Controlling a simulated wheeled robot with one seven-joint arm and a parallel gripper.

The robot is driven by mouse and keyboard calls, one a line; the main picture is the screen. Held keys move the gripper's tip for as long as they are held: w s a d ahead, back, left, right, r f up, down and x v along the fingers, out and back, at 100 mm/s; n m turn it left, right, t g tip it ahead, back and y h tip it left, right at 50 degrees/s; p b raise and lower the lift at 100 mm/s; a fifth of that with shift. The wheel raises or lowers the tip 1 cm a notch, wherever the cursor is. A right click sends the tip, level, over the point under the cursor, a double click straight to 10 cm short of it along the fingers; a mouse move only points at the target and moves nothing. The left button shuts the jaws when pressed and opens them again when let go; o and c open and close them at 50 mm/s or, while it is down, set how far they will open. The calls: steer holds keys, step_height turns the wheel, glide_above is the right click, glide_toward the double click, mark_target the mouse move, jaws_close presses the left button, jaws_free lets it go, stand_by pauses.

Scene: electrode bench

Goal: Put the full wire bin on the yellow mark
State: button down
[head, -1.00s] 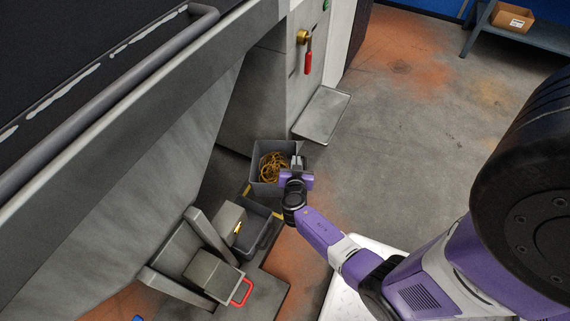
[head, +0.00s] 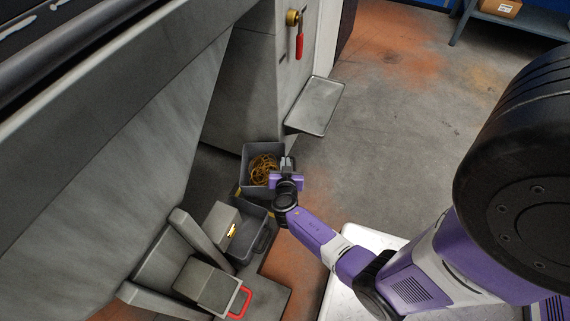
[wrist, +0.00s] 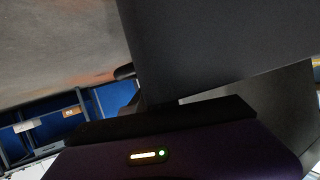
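The full wire bin (head: 246,160) is a grey open box with a tangle of tan wire (head: 263,168) inside, upright near the foot of the machine. My gripper (head: 287,164) is at its right wall, over the rim. Its fingertips are too small and dark to tell whether they are closed on the wall. In the wrist view a dark grey wall (wrist: 220,45), likely the bin's, fills the upper right, close to the gripper. Yellow strips (head: 237,190) show at the bin's lower left; whether the bin touches the floor or hangs just above it is unclear.
A second grey bin (head: 264,237) stands just in front, beside a grey box (head: 222,222) and a red-handled box (head: 205,284). A grey tray (head: 316,106) juts out behind the bin. A red-handled valve (head: 299,42) is on the cabinet. Floor to the right is clear.

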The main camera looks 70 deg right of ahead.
steer(key=shift+w+f+b, duration=0.1)
steer(key=shift+f+b, duration=1.8)
steer(key=shift+f, duration=1.2)
steer(key=shift+f+b, duration=0.3)
steer(key=shift+b, duration=0.15)
steer(key=c, duration=1.5)
jaws_free()
steer(key=shift+c, duration=0.2)
steer(key=shift+f, duration=0.2)
steer(key=p+v, duration=0.2)
steer(key=v, duration=0.6)
steer(key=shift+r+p, duration=0.1)
steer(key=shift+p, duration=0.2)
